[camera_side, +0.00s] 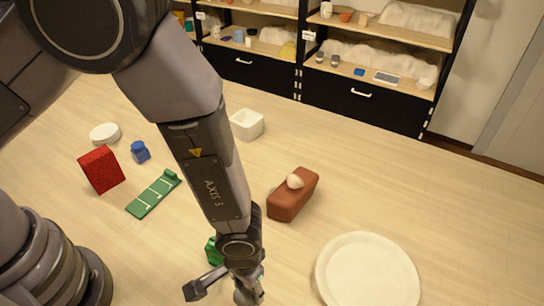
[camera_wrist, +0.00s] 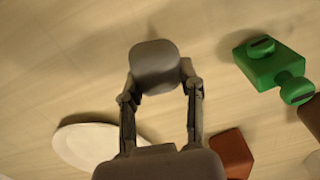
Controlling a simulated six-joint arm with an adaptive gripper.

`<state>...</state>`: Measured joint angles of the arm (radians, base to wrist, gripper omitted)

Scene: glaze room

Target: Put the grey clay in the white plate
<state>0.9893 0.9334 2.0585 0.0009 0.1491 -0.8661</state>
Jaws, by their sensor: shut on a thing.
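The grey clay (camera_wrist: 155,62) is a rounded grey block between my fingertips in the wrist view. My gripper (camera_wrist: 160,88) is shut on it. In the side view my gripper (camera_side: 240,284) is at the bottom edge and partly cut off, so I cannot make out the clay clearly there. The white plate (camera_side: 368,272) is a wide round dish at the lower right, apart from my gripper. It also shows in the wrist view (camera_wrist: 80,146) at the lower left, partly hidden behind my gripper. I see nothing in its visible part.
A green object (camera_wrist: 265,68) lies near my gripper, mostly hidden in the side view. A brown block (camera_side: 292,200) with a pale lump (camera_side: 294,181) stands between arm and plate. A white box (camera_side: 247,124), red block (camera_side: 101,170), green strip (camera_side: 153,194) and blue item (camera_side: 140,152) lie farther back.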

